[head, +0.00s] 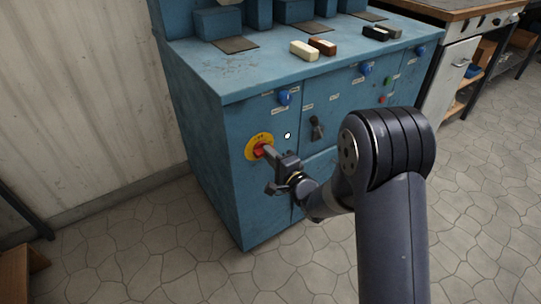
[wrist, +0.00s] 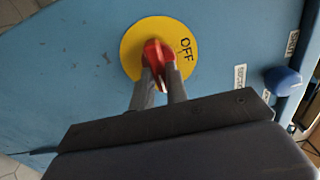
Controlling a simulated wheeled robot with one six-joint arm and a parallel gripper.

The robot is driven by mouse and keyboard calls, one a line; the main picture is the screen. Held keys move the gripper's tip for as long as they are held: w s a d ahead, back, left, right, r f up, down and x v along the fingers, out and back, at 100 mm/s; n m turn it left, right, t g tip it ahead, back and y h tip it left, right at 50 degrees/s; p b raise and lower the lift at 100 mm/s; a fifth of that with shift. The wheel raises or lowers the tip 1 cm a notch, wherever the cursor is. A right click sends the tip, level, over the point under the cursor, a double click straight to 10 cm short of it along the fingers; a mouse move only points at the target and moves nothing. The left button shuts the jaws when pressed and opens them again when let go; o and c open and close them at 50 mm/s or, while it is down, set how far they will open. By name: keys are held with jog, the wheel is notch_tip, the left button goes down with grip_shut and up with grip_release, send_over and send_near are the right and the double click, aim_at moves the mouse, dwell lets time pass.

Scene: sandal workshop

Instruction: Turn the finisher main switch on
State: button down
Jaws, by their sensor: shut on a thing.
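The finisher (head: 215,135) is a blue cabinet with knobs and switches on its front. Its main switch (head: 260,151) is a red handle on a round yellow plate, low at the left of the front. In the wrist view the red handle (wrist: 155,54) sits on the yellow plate (wrist: 130,52), and the word OFF is readable on the plate. My gripper (head: 268,152) reaches the switch from the right in the head view. In the wrist view its two fingers (wrist: 158,78) are shut on the red handle, one on each side, hiding part of it.
A blue knob (head: 284,98) is above and right of the switch, and another blue knob (head: 365,69) is farther right. A black lever switch (head: 317,128) sits between them, lower down. Brush-like blocks (head: 304,50) lie on top. The tiled floor (head: 130,250) in front is clear.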

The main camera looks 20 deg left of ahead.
jog(key=c, duration=1.4)
grip_release()
jog(key=shift+d, duration=0.1)
jog(key=p+v, duration=0.1)
jog(key=v, duration=0.9)
jog(key=shift+s+d+p, duration=0.2)
jog(key=shift+s+p, duration=0.1)
jog(key=shift+p, duration=0.05)
jog(key=b+x, duration=0.1)
jog(key=x, duration=1)
jog(key=shift+b, duration=0.4)
jog(key=shift+d, duration=0.15)
